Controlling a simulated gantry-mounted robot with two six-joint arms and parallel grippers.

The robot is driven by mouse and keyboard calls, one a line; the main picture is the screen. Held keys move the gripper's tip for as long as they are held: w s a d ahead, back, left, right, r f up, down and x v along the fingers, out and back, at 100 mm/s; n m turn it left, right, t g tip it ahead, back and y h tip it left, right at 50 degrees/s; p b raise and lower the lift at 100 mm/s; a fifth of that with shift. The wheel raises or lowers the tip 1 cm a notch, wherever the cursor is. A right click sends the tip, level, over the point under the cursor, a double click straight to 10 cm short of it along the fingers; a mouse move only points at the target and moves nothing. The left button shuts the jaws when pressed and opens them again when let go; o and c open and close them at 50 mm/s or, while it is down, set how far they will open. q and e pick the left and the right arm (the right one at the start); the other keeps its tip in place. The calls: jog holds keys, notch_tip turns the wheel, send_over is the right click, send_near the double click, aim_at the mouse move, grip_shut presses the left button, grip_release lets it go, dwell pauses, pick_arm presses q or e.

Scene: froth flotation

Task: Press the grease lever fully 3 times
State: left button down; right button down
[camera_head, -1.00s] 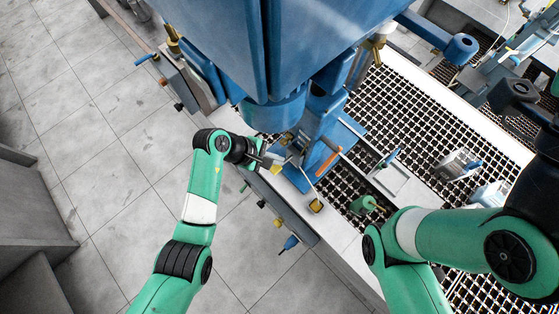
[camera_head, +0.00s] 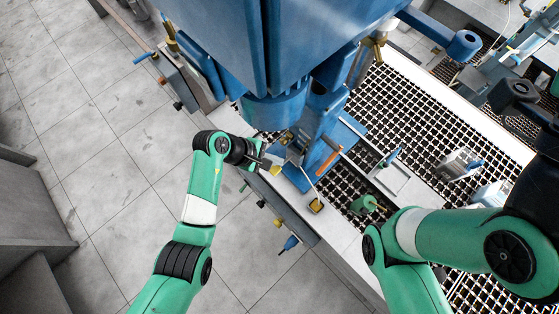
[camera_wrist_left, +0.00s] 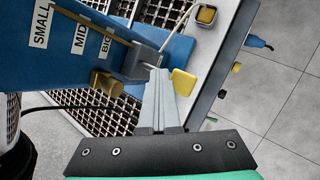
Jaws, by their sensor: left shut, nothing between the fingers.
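A yellow tab (camera_wrist_left: 183,82) sticks out beside a small grey block (camera_wrist_left: 140,62) on the blue machine in the left wrist view; it looks like the grease lever's end. In the head view the yellow tab (camera_head: 275,169) is small and partly crowded by the gripper. My left gripper (camera_head: 265,163) is shut and empty. In the left wrist view its fingertips (camera_wrist_left: 158,74) are just left of the tab, close to the block; I cannot tell whether they touch it. My right gripper is out of view; only my right arm shows.
The blue machine body (camera_head: 325,50) hangs over the work spot. An orange handle (camera_head: 329,161) and a yellow-topped box (camera_head: 316,206) are close by on the right. Labels SMALL, MID and BIG (camera_wrist_left: 78,38) mark the blue panel. Black grating (camera_head: 385,120) lies beyond.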

pick_arm(q)
jog(key=shift+s+f+b, duration=0.15)
jog(key=shift+f+b, duration=0.15)
jog(key=shift+f, duration=0.3)
dwell(0.3)
dwell(0.5)
jog(key=shift+w+d+r+p, duration=0.1)
jog(key=shift+r+p, duration=0.6)
jog(key=shift+r, duration=0.15)
jog(key=shift+w+d+r+p, duration=0.1)
jog(key=shift+r+p, duration=0.6)
jog(key=shift+r, duration=0.15)
jog(key=shift+r, duration=0.1)
jog(key=r+p, duration=0.2)
jog(key=r, duration=0.1)
jog(key=r+p, duration=0.1)
jog(key=shift+w+d+r+p, duration=0.3)
jog(key=shift+w+r+p, duration=0.05)
jog(key=shift+r, duration=0.05)
